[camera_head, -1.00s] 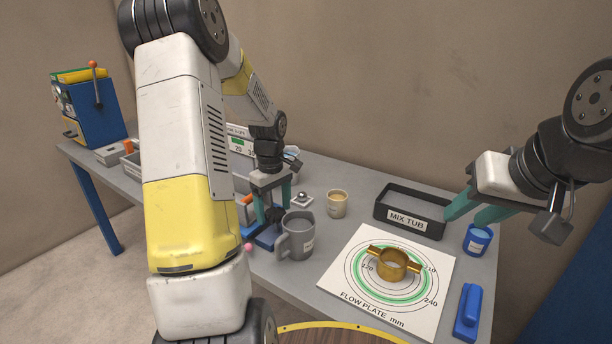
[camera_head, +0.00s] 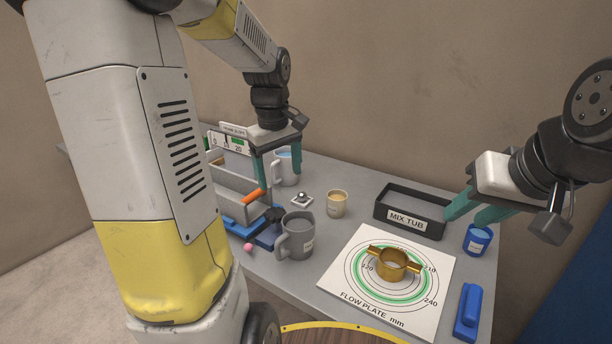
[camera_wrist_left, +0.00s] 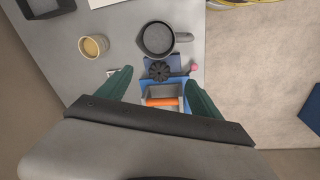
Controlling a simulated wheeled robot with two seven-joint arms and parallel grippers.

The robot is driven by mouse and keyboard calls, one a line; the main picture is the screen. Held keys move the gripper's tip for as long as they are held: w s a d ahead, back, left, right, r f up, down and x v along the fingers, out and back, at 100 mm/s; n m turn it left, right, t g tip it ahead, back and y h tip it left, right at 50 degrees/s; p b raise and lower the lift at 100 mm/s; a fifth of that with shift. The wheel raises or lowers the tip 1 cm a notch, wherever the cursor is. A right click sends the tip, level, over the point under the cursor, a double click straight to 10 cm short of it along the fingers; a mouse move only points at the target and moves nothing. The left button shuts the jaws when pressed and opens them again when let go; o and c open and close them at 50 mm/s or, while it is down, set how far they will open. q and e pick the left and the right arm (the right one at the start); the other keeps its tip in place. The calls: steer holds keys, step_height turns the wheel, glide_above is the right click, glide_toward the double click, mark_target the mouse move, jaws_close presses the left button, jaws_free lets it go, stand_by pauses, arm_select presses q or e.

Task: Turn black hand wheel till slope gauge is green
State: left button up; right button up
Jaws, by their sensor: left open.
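The black hand wheel (camera_head: 274,215) sits low at the front of the blue tilting stand, by its orange handle. It also shows in the left wrist view (camera_wrist_left: 159,71). The slope gauge (camera_head: 228,142) is a white scale with a green band at the stand's back; its exact reading is too small to tell. My left gripper (camera_head: 279,178) is open and empty above the wheel, fingers pointing down and apart from it. In the left wrist view the wheel lies between the fingertips, further down. My right gripper (camera_head: 464,215) hangs open and empty beside the mix tub.
A grey jug (camera_head: 296,238) stands close beside the wheel, and a blue-filled mug (camera_head: 287,165) stands behind. A beige cup (camera_head: 337,203), the mix tub (camera_head: 410,212) and the flow plate (camera_head: 345,300) with a brass ring (camera_head: 393,264) lie to the right.

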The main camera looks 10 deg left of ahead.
arm_select(q)
steer(key=s+d+r+m+t, duration=0.1)
steer(key=s+d+r+m, duration=0.1)
steer(key=s+m, duration=0.1)
steer(key=s+d+r+m+t+h, duration=0.1)
steer(key=s+d+r+m, duration=0.1)
steer(key=s, duration=0.4)
steer(key=s+d+r+m+t, duration=0.2)
steer(key=s+d+m, duration=0.1)
steer(key=s+m, duration=0.1)
steer(key=shift+s+d+r+h, duration=0.2)
steer(key=shift+s+r+h, duration=0.15)
steer(key=shift+s, duration=0.3)
